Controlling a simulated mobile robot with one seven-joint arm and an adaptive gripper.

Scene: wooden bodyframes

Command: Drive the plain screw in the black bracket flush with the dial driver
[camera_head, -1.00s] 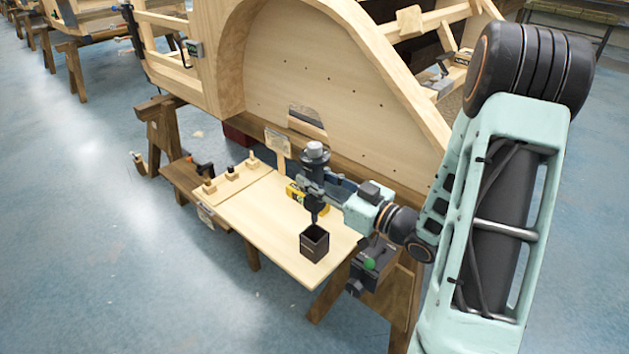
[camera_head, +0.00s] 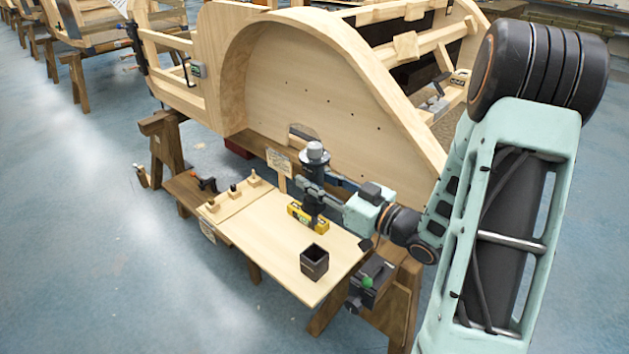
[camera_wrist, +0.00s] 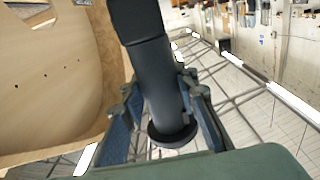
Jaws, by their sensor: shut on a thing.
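My gripper (camera_head: 316,191) is shut on a dark upright driver with a grey cap (camera_head: 314,151). It holds the driver over the pale board, and the tip's contact cannot be made out. In the wrist view the dark driver (camera_wrist: 160,85) runs between the blue-grey fingers, with a round flange near its end. Small pieces with upright pegs or screws stand along the board's left strip; the middle one (camera_head: 234,191) looks dark. Whether it is the black bracket, and how far its screw stands out, is too small to tell.
The pale board (camera_head: 265,245) carries a black open box (camera_head: 314,262) near the front and a yellow block (camera_head: 307,217) just below the driver. A large wooden bodyframe (camera_head: 300,100) rises behind. A dark clamp (camera_head: 207,184) sits at the far left end. Blue floor lies left.

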